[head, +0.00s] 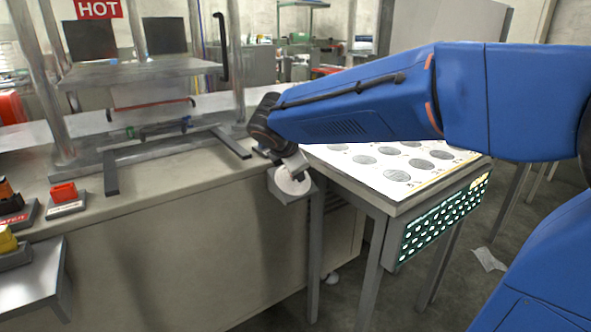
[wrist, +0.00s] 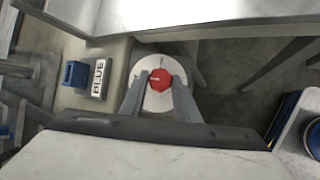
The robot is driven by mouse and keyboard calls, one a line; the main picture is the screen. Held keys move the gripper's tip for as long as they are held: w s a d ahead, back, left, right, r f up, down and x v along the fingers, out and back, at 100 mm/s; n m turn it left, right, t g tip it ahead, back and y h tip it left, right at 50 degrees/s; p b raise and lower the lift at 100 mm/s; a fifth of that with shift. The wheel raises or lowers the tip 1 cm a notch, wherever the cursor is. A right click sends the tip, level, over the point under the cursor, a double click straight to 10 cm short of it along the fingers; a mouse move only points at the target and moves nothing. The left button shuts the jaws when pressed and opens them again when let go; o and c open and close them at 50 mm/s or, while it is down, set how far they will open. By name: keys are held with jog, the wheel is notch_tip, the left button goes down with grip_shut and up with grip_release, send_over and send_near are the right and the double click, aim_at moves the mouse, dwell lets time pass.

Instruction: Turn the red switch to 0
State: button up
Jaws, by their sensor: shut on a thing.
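The red switch (wrist: 160,80) is a faceted red knob on a round white dial (wrist: 157,101) in the wrist view. A small pale mark shows on the knob's left side; the dial's figures are too small to read. My gripper (wrist: 160,88) has one finger on each side of the knob and is shut on it. In the head view, my gripper (head: 290,163) reaches down to the white dial on a grey box (head: 291,193) at the bench's right end. The red knob is hidden there.
A table with a white board of grey discs (head: 395,176) stands close right of the dial, with a green-lit panel (head: 440,220) on its front. A press frame (head: 140,72) stands on the bench. A red block (head: 64,192) sits at left. A blue block (wrist: 76,73) is beside a BLUE label.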

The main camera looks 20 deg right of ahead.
jog(key=o, duration=1)
jog(key=shift+o, duration=0.2)
jog(key=v, duration=1.7)
jog(key=shift+r, duration=0.2)
jog(key=shift+s+d, duration=0.1)
jog(key=shift+s, duration=0.05)
